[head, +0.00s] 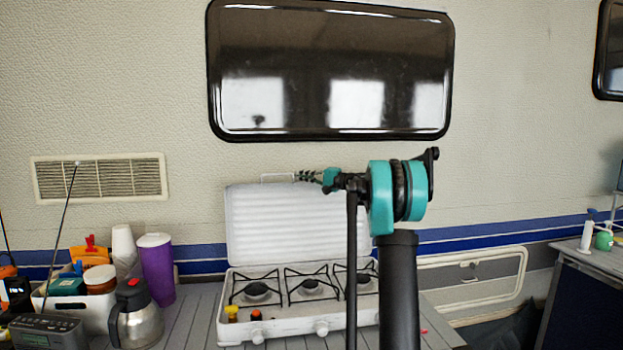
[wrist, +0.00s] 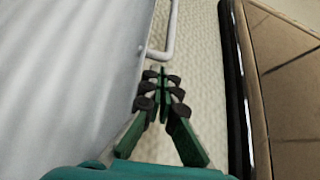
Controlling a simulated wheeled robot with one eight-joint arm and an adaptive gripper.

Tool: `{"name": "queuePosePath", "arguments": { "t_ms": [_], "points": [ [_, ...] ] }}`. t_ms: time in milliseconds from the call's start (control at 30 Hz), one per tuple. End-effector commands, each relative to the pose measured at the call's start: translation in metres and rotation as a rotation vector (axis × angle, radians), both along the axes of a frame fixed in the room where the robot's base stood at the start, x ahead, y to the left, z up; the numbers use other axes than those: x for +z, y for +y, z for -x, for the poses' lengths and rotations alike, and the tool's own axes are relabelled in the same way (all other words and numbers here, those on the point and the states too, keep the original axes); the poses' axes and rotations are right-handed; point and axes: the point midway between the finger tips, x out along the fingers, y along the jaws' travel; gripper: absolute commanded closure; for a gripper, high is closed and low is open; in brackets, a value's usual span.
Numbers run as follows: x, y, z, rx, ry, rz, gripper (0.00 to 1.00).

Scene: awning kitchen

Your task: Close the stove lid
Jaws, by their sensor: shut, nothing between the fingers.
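The white camp stove (head: 290,310) sits on the slatted table with its burners showing. Its ribbed white lid (head: 270,225) stands upright at the back of the stove, open. My gripper (head: 300,176) is at the lid's top edge in the head view, near the lid's handle (head: 277,177). In the wrist view, my gripper (wrist: 160,75) has its fingers together and empty. The lid (wrist: 75,65) fills the left of that view, and the handle (wrist: 168,35) is just beyond the fingertips. Whether the fingers touch the handle or lid is unclear. My arm hides the stove's right part.
A steel carafe (head: 137,315), a purple cup (head: 157,270), a white bin (head: 90,310) and a radio (head: 45,332) stand left of the stove. A dark window (head: 330,70) is on the wall above. Bare table (head: 195,315) shows between carafe and stove.

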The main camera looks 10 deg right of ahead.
Motion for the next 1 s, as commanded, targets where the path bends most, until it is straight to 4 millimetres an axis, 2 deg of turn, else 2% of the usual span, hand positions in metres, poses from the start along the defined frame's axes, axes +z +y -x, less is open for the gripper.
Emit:
{"name": "queuePosePath", "arguments": {
  "t_ms": [167,500,667,867,1000],
  "points": [
    [0.000,0.009,-0.006,0.000,0.000,0.000,1.00],
    [0.001,0.009,-0.006,-0.001,-0.001,0.000,1.00],
    [0.001,0.009,0.000,-0.001,-0.017,0.001,1.00],
    [0.003,0.008,0.029,-0.001,-0.095,0.000,1.00],
    [0.003,0.009,0.063,-0.001,-0.192,0.000,1.00]
  ]
}}
